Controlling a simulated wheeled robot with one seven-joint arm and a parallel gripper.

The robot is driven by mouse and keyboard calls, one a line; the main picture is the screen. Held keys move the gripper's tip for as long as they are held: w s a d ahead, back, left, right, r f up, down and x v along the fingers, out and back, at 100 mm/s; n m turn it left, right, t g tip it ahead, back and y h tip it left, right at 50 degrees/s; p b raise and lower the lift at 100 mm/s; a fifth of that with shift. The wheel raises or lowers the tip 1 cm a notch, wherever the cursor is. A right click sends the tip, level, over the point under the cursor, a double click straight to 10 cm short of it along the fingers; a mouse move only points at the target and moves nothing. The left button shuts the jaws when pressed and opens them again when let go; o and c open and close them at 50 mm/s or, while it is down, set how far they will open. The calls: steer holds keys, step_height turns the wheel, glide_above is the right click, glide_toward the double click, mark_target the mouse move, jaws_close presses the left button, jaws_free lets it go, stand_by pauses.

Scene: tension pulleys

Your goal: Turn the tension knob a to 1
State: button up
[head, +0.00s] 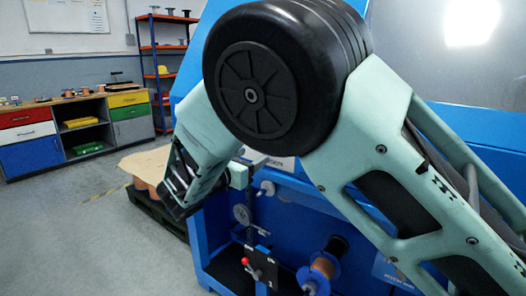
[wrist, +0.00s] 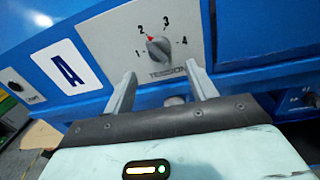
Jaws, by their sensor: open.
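The tension knob a (wrist: 158,49) is a grey knob with a red mark on a pale dial plate (wrist: 192,25), in the wrist view. Its red mark points up and left, toward the number 2. The numbers 1 to 4 run around it, with "TENSION" printed below. Nothing is between the fingers. In the head view my arm hides the knob.
The blue machine (head: 215,235) fills the space ahead, with a copper spool (head: 323,265) and a red-tipped lever (head: 246,262) low on its front. Open floor (head: 85,220) lies further left.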

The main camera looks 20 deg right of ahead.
steer(key=x, duration=0.7)
steer(key=c, duration=1)
